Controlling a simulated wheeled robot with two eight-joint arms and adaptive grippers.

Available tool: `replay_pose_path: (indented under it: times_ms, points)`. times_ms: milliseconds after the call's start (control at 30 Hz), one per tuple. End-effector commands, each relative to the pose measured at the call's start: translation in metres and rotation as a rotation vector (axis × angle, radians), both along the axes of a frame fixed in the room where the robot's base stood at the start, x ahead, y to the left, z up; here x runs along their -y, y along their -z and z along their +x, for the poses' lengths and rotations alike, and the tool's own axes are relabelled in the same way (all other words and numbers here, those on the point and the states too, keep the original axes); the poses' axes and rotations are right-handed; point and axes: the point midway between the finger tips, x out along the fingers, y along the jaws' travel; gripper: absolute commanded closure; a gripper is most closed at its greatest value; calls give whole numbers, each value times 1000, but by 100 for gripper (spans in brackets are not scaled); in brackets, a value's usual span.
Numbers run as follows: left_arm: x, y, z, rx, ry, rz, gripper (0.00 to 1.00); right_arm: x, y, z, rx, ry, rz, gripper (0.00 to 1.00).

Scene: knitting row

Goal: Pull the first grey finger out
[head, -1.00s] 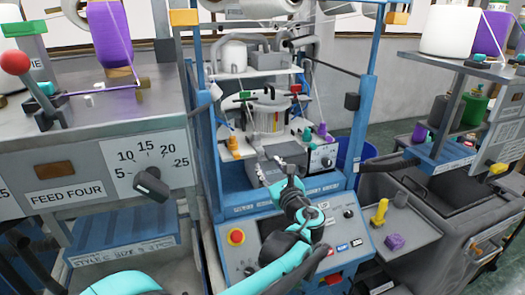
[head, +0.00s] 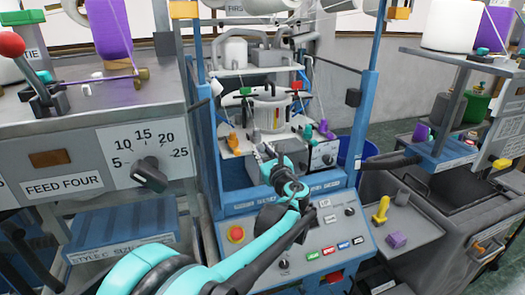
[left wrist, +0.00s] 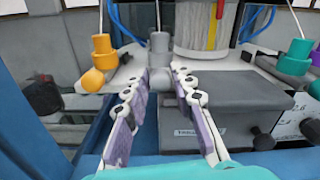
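The grey finger (left wrist: 159,52) stands upright in the left wrist view, with a rounded lower end, between an orange finger (left wrist: 101,58) on the left and a teal finger (left wrist: 297,58) on the right. My left gripper (left wrist: 164,78) has its two fingertips either side of the grey finger's lower end. The fingers look open, with a small gap at the right; contact is unclear. In the head view my left gripper (head: 258,152) reaches the machine's front, just right of the orange finger (head: 233,142), and hides the grey finger. My right gripper is not in view.
The ring-shaped knitting head (head: 270,112) stands behind the fingers. A grey box (left wrist: 225,112) lies below and right of my gripper. A blue upright (head: 366,95) borders the machine. A control panel (head: 310,240) lies below. The FEED FOUR cabinet (head: 90,150) stands left.

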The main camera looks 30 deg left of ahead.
Motion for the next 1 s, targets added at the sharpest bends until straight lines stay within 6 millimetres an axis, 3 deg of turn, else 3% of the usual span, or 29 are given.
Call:
replay_pose_path:
  times_ms: [67,267,500,767,800,833,1000]
  points:
    - [0,0,0,0,0,0,100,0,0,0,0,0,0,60]
    - [2,0,-1,0,1,0,100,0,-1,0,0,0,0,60]
    - [25,-1,-20,-1,3,-1,100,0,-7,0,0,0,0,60]
    - [25,2,-21,-1,2,-3,100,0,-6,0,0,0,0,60]
    - [25,2,-21,-1,2,-3,69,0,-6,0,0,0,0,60]
    - [25,2,-21,-1,2,-3,61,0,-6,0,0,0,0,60]
    - [25,1,-21,-1,0,-1,58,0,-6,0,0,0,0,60]
